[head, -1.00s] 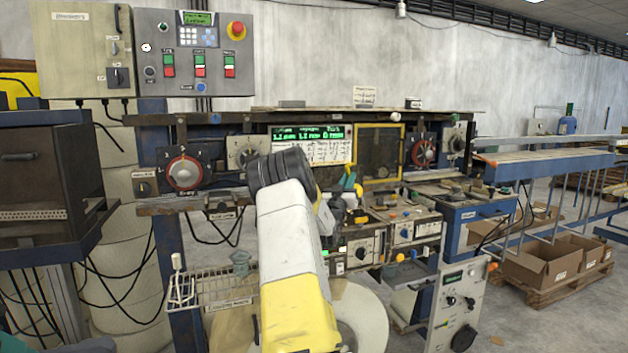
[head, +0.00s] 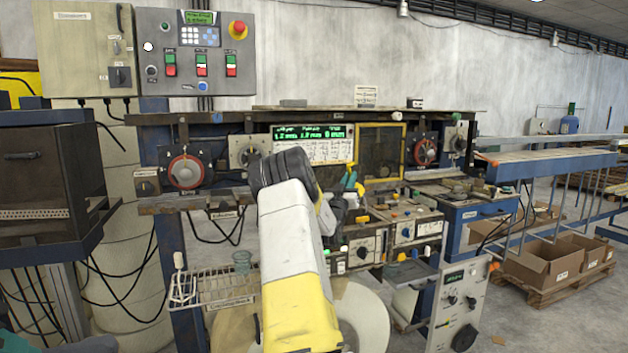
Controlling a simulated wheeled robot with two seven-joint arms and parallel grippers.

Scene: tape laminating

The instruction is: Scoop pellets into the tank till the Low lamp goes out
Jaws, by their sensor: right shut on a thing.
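My right arm rises from the bottom middle and hides part of the bench. My right gripper (head: 346,203) is beyond its wrist, in front of the bench's middle. It is shut on a small teal and yellow thing (head: 351,181), partly hidden and too small to identify as a scoop. My left gripper is not in view. I cannot pick out the pellets or the tank for certain. A small white round lamp (head: 148,47) shows on the grey control box (head: 210,75); its label is unreadable, so I cannot tell whether it is the Low lamp.
A green display (head: 312,132) and a yellow-framed window (head: 381,152) are behind. Small instrument boxes (head: 367,247) crowd the bench right of my gripper. Open floor (head: 560,320) lies at right.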

